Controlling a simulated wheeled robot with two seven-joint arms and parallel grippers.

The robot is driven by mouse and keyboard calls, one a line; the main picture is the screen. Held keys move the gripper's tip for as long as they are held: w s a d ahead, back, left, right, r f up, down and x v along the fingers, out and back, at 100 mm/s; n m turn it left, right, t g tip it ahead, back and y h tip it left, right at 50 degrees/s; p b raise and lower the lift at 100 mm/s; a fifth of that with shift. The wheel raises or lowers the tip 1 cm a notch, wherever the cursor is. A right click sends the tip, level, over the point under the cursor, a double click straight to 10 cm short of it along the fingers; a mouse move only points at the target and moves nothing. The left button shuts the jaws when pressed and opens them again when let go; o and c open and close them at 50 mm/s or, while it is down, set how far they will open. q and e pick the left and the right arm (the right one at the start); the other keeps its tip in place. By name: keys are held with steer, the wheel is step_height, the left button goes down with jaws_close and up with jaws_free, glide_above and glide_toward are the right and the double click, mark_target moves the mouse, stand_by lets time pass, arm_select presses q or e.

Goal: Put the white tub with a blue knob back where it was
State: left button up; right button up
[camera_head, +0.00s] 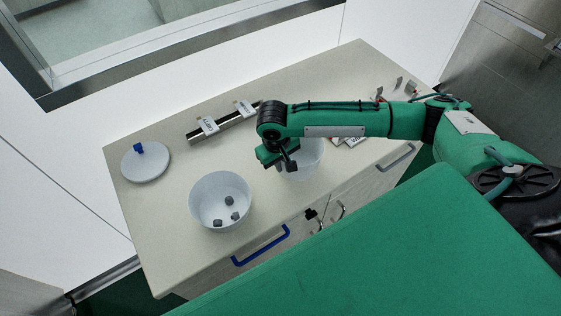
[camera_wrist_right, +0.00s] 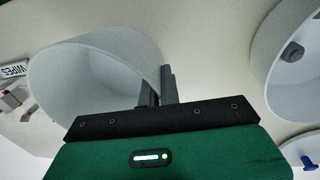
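A round white lid-like piece with a blue knob (camera_head: 139,149) lies at the counter's left end; its edge also shows in the right wrist view (camera_wrist_right: 308,161). A white tub (camera_head: 207,189) holding a few dark lumps stands to its right. A second white tub (camera_head: 312,161) is further right, partly hidden by my right arm, and looks empty in the right wrist view (camera_wrist_right: 85,75). My right gripper (camera_head: 286,163) is at this tub's left rim. Its fingers (camera_wrist_right: 159,85) are close together, one on each side of the tub wall. My left gripper is not in view.
A dark rail with label cards (camera_head: 222,123) lies behind the tubs. A "WIPES" label (camera_wrist_right: 14,69) and small items are near the counter's right end. A blue handle (camera_head: 261,246) is on the counter's front. Bare counter lies around the left tub.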

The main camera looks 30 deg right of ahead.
steer(key=o, duration=0.3)
steer(key=shift+o, duration=0.2)
steer(key=shift+r, duration=0.4)
step_height(320, 180, up, 12)
steer(key=a+b, duration=0.1)
steer(key=b, duration=0.2)
steer(key=shift+a+f+b, duration=0.15)
steer(key=shift+f+b, duration=0.1)
steer(key=shift+b, duration=0.05)
steer(key=shift+s+f, duration=0.1)
